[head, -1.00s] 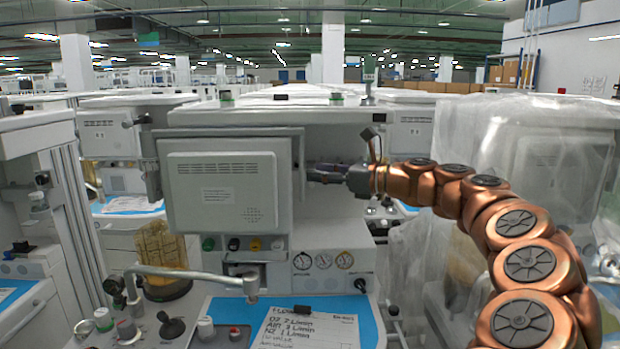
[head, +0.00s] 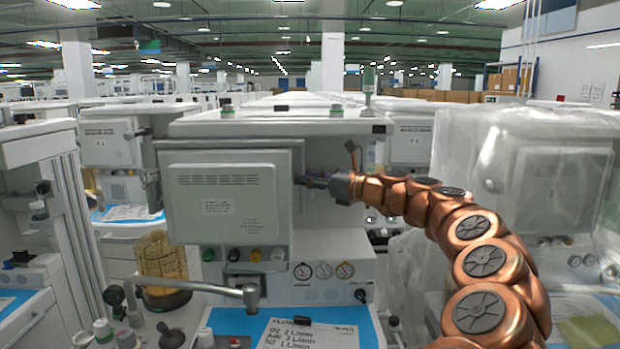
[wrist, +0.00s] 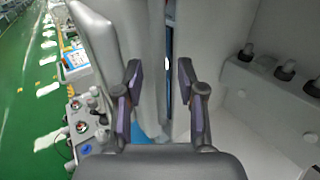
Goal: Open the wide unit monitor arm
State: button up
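The wide unit's monitor (head: 222,207) is a pale grey box with vents and a label, in front of the cart's left upper part in the head view. My gripper (head: 303,180) reaches in from the right, at the monitor's right side edge. In the wrist view my gripper (wrist: 160,78) has its two dark fingers clearly apart. A pale vertical panel edge and a dark narrow gap show between and beyond the fingers. I cannot tell whether either finger touches the monitor. The monitor's arm and hinge are hidden behind it.
A jointed metal tube (head: 190,285) crosses in front below the monitor. A blue work surface with a paper sheet (head: 315,334) lies under it. A plastic-covered cart (head: 545,190) stands close on the right. Another cart (head: 40,220) stands on the left.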

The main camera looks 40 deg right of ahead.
grip_shut()
dwell(0.7)
